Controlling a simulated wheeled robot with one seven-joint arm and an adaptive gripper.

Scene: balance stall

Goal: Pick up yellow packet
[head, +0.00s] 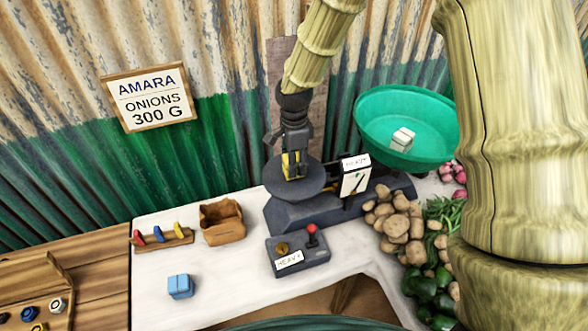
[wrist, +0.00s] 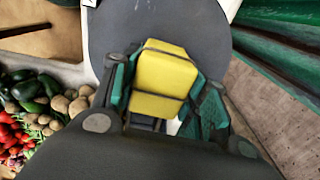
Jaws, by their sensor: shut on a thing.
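The yellow packet (wrist: 165,78) is a small block with dark bands. It sits between the fingers of my gripper (wrist: 165,100) in the wrist view, and the gripper is shut on it. In the head view my gripper (head: 294,165) points down over the dark round plate (head: 315,182) of the scale, and part of the yellow packet (head: 291,168) shows between the fingers. I cannot tell whether the packet touches the plate.
The scale's green bowl (head: 365,115) holds a white packet (head: 402,139). A blue packet (head: 180,286), a brown box (head: 222,222) and a lever box (head: 298,258) stand on the white table (head: 225,285). Potatoes (head: 395,222) lie right of the scale.

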